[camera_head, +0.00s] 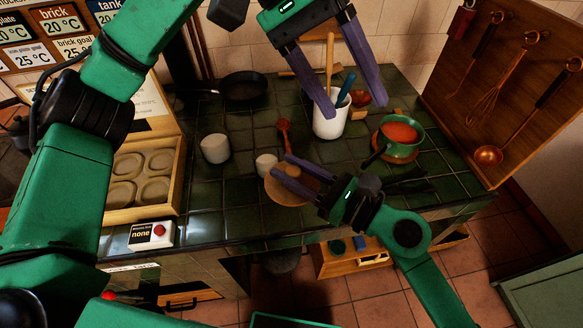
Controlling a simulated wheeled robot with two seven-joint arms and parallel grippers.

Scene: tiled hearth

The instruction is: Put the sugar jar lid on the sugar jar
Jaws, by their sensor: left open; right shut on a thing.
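My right gripper (281,165) is low over a round wooden board (282,195) on the dark tiled top. It is shut on a small tan piece (289,170), probably the sugar jar lid, largely hidden between the purple fingers. A small white pot (265,163) stands just left of the fingertips, and a larger pale jar (215,148) stands further left. I cannot tell for sure which of the two is the sugar jar. My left gripper (356,115) is open and empty, high in the picture, in front of the white utensil crock (331,121).
A green pot with orange contents (402,132) stands to the right. A dark pan (243,85) is at the back, and a red-brown spoon (284,132) lies mid-top. A wooden tray with round recesses (176,178) and a button box (152,235) are left.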

